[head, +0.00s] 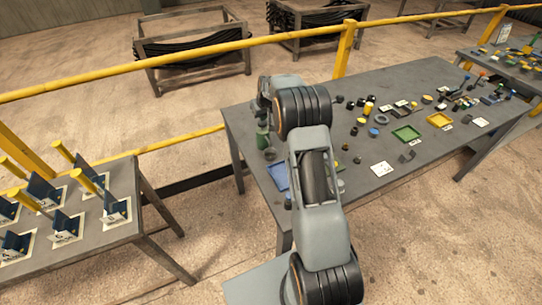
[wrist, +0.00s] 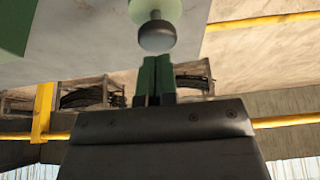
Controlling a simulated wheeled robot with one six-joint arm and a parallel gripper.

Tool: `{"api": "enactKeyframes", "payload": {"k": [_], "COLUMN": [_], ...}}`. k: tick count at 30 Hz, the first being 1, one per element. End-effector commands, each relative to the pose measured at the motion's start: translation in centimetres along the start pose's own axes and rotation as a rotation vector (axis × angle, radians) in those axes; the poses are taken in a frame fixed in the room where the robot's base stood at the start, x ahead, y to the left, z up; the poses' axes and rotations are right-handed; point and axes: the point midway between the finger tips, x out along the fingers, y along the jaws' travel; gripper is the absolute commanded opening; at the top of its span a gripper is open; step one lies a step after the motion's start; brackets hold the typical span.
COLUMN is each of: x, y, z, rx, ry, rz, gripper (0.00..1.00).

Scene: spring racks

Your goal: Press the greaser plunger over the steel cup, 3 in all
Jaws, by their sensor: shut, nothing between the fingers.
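In the wrist view, my gripper (wrist: 154,62) has its two green-tipped fingers shut together, with nothing between them. Just beyond the fingertips is a round grey knob (wrist: 156,38), which looks like the greaser plunger, on a green body (wrist: 157,8) cut off by the top edge. A small gap seems to show between fingertips and knob. In the head view, a green upright object, likely the greaser (head: 262,139), stands at the table's left end. A small dark grey cup (head: 270,155) is close beside it. My arm hides the gripper there.
A yellow rail (head: 200,51) runs behind. Another table (head: 130,225) with yellow-handled fixtures stands at left.

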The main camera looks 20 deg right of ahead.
Motion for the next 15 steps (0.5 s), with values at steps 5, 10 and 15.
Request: {"api": "enactKeyframes", "payload": {"k": [5,10,15], "x": [0.7,1.3,1.8], "y": [0.0,0.0,0.0], "z": [0.3,0.6,0.8], "rx": [0.0,0.0,0.0], "ry": [-0.001,-0.001,-0.001], "rz": [0.0,0.0,0.0], "gripper": [0.0,0.0,0.0]}}
